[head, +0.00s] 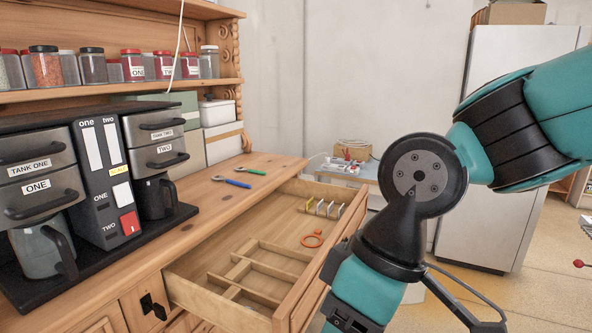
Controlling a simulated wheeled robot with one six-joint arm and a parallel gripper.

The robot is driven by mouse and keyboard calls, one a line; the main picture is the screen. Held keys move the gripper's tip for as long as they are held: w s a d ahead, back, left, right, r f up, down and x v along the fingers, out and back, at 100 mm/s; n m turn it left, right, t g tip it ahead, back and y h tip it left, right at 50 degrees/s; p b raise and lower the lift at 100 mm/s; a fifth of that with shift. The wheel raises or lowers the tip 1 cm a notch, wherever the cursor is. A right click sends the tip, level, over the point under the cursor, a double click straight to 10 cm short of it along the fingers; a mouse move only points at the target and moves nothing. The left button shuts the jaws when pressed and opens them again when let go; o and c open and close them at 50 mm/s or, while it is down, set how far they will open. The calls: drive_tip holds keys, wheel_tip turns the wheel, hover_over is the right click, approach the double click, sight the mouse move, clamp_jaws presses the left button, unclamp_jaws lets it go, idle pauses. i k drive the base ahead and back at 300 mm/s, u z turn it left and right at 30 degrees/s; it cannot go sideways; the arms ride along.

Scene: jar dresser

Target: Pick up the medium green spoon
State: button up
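A small green-handled spoon (254,171) lies flat on the wooden dresser top, near its back right part. Its grey end points left. A similar blue-handled spoon (236,183) lies just in front of it, a little to the left, and the two are apart. No other green spoon shows. My arm comes in from the right and bends down past the open drawer's right side. My gripper is below the picture edge, so I cannot see its fingers or whether it holds anything.
An open drawer (190,292) with wooden dividers holds an orange ring-shaped object (312,239) and several small upright pieces (322,209). A black coffee machine (102,180) stands left on the dresser. Jars (92,66) line the shelf above. The dresser top around the spoons is clear.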

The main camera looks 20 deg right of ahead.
sight(239, 168)
drive_tip(key=z, duration=1.3)
drive_tip(key=i, duration=3.15)
drive_tip(key=u, duration=3.55)
drive_tip(key=i, duration=0.5)
